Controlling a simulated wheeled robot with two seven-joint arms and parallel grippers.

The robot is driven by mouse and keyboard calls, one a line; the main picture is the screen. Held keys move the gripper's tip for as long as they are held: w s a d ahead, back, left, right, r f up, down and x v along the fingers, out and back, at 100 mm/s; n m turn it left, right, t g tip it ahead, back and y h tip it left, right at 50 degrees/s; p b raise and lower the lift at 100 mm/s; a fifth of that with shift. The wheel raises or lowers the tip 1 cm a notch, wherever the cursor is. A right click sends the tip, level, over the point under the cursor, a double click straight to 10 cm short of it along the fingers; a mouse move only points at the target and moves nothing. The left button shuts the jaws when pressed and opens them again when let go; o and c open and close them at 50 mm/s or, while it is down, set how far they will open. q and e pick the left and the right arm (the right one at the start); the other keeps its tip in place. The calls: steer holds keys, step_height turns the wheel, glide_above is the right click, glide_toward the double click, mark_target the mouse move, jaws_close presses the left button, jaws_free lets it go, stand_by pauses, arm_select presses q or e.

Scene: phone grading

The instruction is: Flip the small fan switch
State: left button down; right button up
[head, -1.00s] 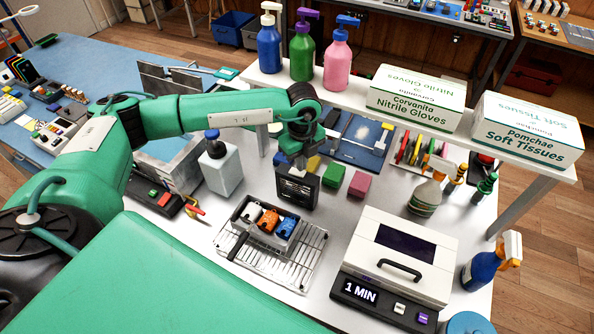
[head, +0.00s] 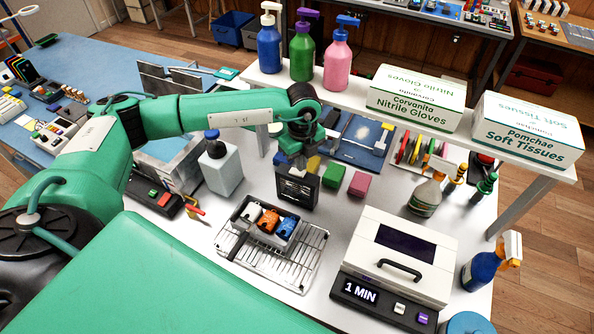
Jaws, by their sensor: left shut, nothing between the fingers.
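The small fan (head: 297,188) is a black box with a grille, upright on the white table near the middle of the head view. My left gripper (head: 299,164) points down at the top of the fan from behind, fingers shut with nothing between them. The fingertips are at or just above the fan's top edge; I cannot tell whether they touch it. The fan's switch is not discernible, and the gripper covers part of the fan's top. My right gripper is not in view.
A wire rack (head: 300,262) with a tray of orange, white and blue items lies in front of the fan. A white bottle (head: 221,170) stands left, green (head: 334,175) and pink (head: 359,185) blocks right. A white machine (head: 402,250) stands front right. A shelf (head: 420,122) spans behind.

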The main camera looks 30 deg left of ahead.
arm_select(q)
steer(key=shift+f+b, duration=0.8)
steer(key=shift+f, duration=0.25)
stand_by(0.4)
steer(key=shift+r, duration=0.15)
steer(key=shift+r+p, duration=0.5)
steer(key=shift+r, duration=0.1)
steer(key=shift+r+p, duration=1.35)
steer(key=shift+r, duration=1.45)
steer(key=shift+f, duration=0.1)
